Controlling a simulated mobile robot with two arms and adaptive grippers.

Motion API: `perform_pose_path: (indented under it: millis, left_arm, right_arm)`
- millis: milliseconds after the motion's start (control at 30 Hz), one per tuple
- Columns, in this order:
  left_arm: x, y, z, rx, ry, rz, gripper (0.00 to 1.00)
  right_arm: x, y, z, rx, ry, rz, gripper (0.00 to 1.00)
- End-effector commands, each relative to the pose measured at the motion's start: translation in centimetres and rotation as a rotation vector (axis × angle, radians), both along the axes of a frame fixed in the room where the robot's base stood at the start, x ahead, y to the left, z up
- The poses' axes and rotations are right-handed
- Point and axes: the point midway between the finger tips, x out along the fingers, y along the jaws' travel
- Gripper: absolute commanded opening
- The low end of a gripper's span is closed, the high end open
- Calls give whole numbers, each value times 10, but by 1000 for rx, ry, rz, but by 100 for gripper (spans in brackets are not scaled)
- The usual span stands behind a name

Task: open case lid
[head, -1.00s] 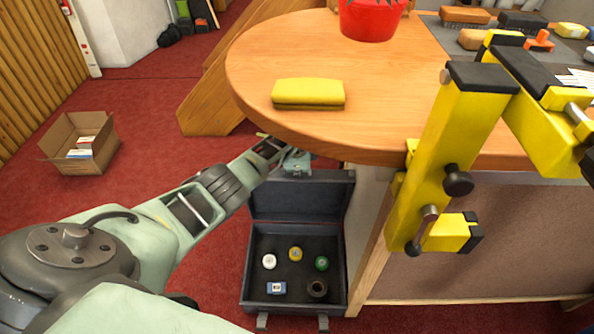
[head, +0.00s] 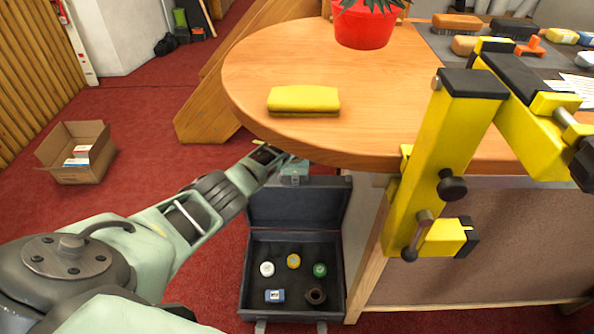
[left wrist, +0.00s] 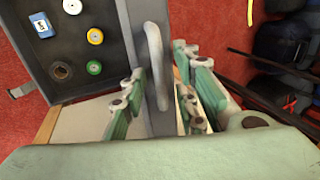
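A dark grey case stands on the red floor beside the round table end in the head view. Its lid (head: 295,207) is up and leans back, so the inside of the base (head: 245,285) is open to view. Several small spools and containers lie in the base. My left gripper (head: 290,165) is at the lid's upper edge, partly hidden under the table edge. In the left wrist view my left gripper (left wrist: 160,88) has its fingers apart, on either side of a grey handle (left wrist: 156,60); I see no firm grip on it. My right gripper is not in view.
The wooden table (head: 375,125) overhangs close to the lid and arm. A yellow clamp (head: 450,150) hangs at its edge. A yellow block (head: 303,100) and a red pot (head: 364,25) stand on top. An open cardboard box (head: 85,165) sits on the floor at left.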

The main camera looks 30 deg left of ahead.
Motion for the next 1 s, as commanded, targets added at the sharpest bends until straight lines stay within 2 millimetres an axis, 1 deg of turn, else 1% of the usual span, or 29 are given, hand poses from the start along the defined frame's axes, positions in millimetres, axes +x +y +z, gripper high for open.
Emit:
perform_pose_path:
  millis: [133,267,467,700,800,900,1000]
  left_arm:
    - [-2,-1,7,1,-1,0,28]
    - [-6,-2,18,1,-2,-1,28]
    - [-14,-8,44,1,-3,-2,28]
    - [-24,-16,82,-1,-4,-2,28]
    - [-28,-19,94,-1,-4,-3,28]
    - [-31,-22,104,-2,-3,-2,28]
    - [-33,-23,110,-2,-3,-2,28]
  right_arm:
    - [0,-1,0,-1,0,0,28]
    - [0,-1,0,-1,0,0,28]
    - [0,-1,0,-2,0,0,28]
    - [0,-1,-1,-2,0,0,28]
    - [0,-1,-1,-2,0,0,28]
    - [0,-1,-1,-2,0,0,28]
    - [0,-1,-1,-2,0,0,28]
